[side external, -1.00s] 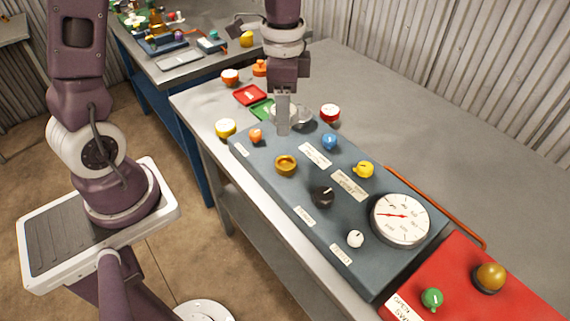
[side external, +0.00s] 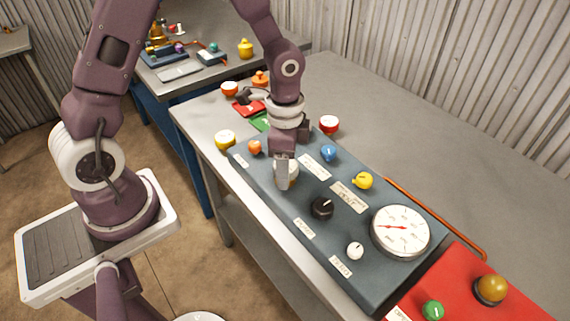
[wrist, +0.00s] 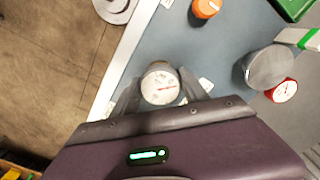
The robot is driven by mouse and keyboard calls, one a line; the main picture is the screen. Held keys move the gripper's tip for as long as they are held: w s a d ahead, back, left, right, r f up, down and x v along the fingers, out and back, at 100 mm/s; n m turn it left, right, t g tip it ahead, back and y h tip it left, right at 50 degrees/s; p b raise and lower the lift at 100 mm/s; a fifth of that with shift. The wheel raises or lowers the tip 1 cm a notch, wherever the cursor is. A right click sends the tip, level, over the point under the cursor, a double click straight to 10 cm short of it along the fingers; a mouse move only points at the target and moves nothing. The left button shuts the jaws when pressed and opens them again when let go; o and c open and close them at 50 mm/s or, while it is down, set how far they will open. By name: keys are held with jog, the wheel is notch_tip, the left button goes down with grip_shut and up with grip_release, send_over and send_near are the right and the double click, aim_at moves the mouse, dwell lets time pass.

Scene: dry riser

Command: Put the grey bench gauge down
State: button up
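My gripper (side external: 283,186) is low over the near side of the blue-grey panel (side external: 275,205). In the wrist view the gauge (wrist: 160,86), with a round white face and red needle, sits between the two fingers, which close on its sides. In the side view only a pale part of the gauge (side external: 292,171) shows beside the finger. The brass fitting on the panel is hidden behind the gripper in the side view; a thin brownish edge shows past the gauge in the wrist view. I cannot tell whether the gauge touches what is below.
An orange knob (side external: 255,147), blue knob (side external: 329,154) and black knob (side external: 321,208) stand close around my gripper. A big dial (side external: 400,231) is at the panel's right. A grey disc (wrist: 269,67) and red gauge (wrist: 285,91) stand beyond. Bare bench (side external: 450,160) lies behind.

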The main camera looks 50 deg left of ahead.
jog(key=o, duration=0.3)
notch_tip(320, 180, up, 12)
jog(key=s+r+n+t, duration=0.2)
jog(key=s+r+n, duration=0.2)
jog(key=s, duration=0.4)
jog(key=s+a+r+n+t, duration=0.1)
jog(key=s+r+n+t, duration=0.2)
jog(key=s+r+n, duration=0.2)
jog(key=s, duration=0.3)
jog(key=shift+s+a+r+t, duration=0.15)
jog(key=shift+s+r+t, duration=0.05)
jog(key=shift+r+t, duration=0.1)
dwell(1.4)
